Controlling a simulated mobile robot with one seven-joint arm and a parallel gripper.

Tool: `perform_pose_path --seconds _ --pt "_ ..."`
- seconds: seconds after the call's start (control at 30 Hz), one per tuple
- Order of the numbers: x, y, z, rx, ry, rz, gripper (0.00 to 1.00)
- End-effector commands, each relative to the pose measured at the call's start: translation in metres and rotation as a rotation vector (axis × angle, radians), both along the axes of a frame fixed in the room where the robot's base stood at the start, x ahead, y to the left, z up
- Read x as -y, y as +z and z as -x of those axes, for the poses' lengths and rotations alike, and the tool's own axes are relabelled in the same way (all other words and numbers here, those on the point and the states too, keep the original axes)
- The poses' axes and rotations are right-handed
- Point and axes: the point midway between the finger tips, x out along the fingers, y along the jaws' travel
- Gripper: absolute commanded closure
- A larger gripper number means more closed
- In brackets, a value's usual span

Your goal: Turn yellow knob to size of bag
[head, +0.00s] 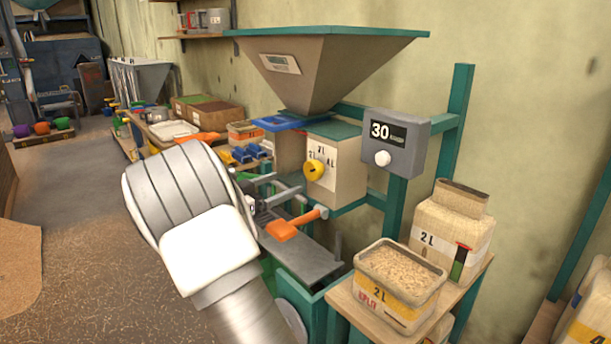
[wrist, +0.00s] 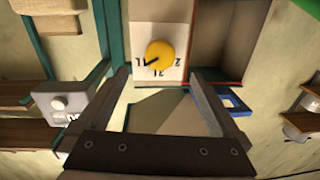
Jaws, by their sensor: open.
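The yellow knob (head: 314,169) sits on the white label panel of a beige box below the hopper. The panel carries volume marks such as 2L and 4L. The wrist view shows the knob (wrist: 160,54) upside down, with a dark pointer line towards the lower left and marks around it. My gripper (wrist: 158,78) is open and empty, its fingers below the knob in that picture and apart from it. In the head view my arm hides part of my gripper.
A grey box with a display reading 30 (head: 396,140) and a white knob hangs right of the yellow knob. An orange-handled lever (head: 290,228) lies below it. The hopper (head: 325,70) is above, and a blue slide (head: 290,122) projects at left. Green frame posts stand around.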

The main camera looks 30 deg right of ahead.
Motion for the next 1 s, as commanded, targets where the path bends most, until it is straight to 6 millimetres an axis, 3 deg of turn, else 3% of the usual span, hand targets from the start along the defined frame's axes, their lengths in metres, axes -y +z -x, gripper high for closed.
perform_pose_path --seconds 0.2,0.4,0.6,0.87,1.0 --pt "0.048 -0.001 -0.009 -0.001 -0.005 0.001 0.00" --pt "0.076 -0.001 -0.016 -0.001 -0.002 -0.001 0.00" --pt "0.087 0.000 -0.019 -0.001 -0.001 0.000 0.00" --pt "0.088 0.000 -0.019 -0.001 0.000 0.000 0.00" --pt "0.088 0.000 -0.019 -0.001 -0.001 0.000 0.25"
